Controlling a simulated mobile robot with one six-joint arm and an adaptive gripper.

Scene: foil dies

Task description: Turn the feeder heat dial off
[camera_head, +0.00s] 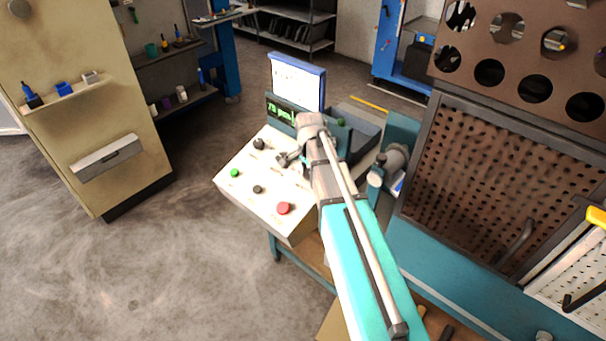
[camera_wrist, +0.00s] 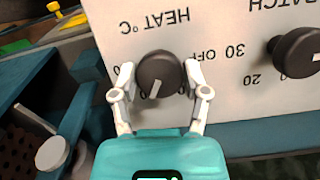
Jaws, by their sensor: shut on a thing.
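The heat dial (camera_wrist: 158,78) is a round black knob with a white pointer mark, on a pale panel under upside-down "HEAT °C" lettering. Its pointer points down and slightly left in the wrist view. The "OFF" label (camera_wrist: 206,57) is to the right of the dial, so the pointer is turned away from it. My gripper (camera_wrist: 160,70) has a white finger on each side of the dial and is shut on it.
Another black knob (camera_wrist: 298,52), labelled "BATCH" as far as readable, is to the right. The panel also has a green button (camera_head: 234,173), a red button (camera_head: 284,208) and black knobs (camera_head: 258,144). A display (camera_head: 281,112) with green text stands behind. Open floor lies left.

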